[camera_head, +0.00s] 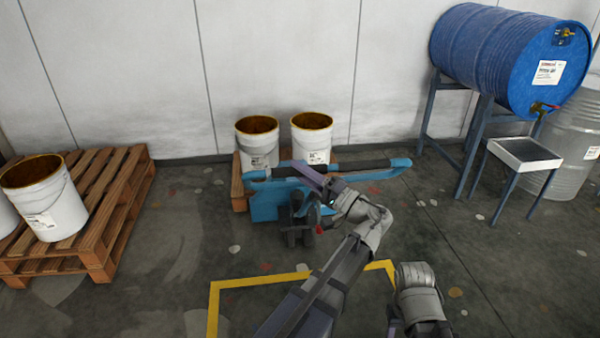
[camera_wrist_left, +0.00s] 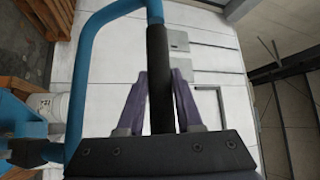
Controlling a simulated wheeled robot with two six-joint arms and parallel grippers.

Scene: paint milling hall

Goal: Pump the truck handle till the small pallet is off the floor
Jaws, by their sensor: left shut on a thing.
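The blue pallet truck (camera_head: 266,208) stands in front of the wall, its steering wheels (camera_head: 300,232) toward me. Its handle (camera_head: 398,163) is a blue loop with a black grip bar (camera_head: 352,166), lying nearly level across the view. My left gripper (camera_head: 318,180) is shut on the black grip. In the left wrist view the grip (camera_wrist_left: 160,70) runs between the two purple fingers (camera_wrist_left: 160,95). The small wooden pallet (camera_head: 238,188) is behind the truck, mostly hidden, bearing two open white buckets (camera_head: 257,145) (camera_head: 311,142). Whether it touches the floor cannot be told. My right gripper is not in view.
A larger wooden pallet (camera_head: 118,205) with white buckets (camera_head: 52,205) stands at left. A blue drum (camera_head: 490,55) lies on a stand at right, by a small tray table (camera_head: 524,150) and a grey drum (camera_head: 575,140). Yellow lines (camera_head: 250,281) mark the open floor.

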